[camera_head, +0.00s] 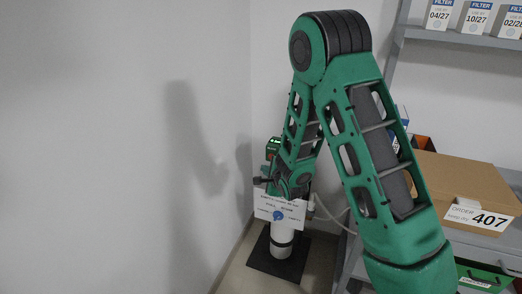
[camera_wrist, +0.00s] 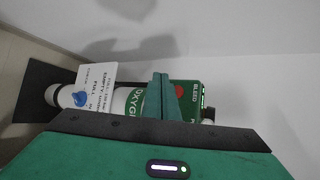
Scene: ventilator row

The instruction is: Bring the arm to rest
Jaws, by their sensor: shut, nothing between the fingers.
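My arm (camera_head: 375,150) is bent, its elbow high and its forearm reaching down toward the corner. My gripper is shut and empty; its fingers (camera_wrist: 163,92) show in the wrist view in front of a white oxygen cylinder (camera_wrist: 119,101). Whether they touch it I cannot tell. In the head view the cylinder (camera_head: 281,239) stands upright in the corner, its upper part hidden by my wrist. A white printed tag (camera_head: 278,210) with a blue round piece hangs on it. A green box marked BLEED (camera_wrist: 188,98), with a red button, is at the cylinder's top.
The cylinder stands on a dark mat (camera_head: 262,262) against the walls. On the right, a grey shelf unit holds a cardboard box (camera_head: 465,188) labelled 407, a green bin (camera_head: 482,277) and several filter boxes (camera_head: 477,17). A pale hose hangs near the shelf. The left side is bare wall.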

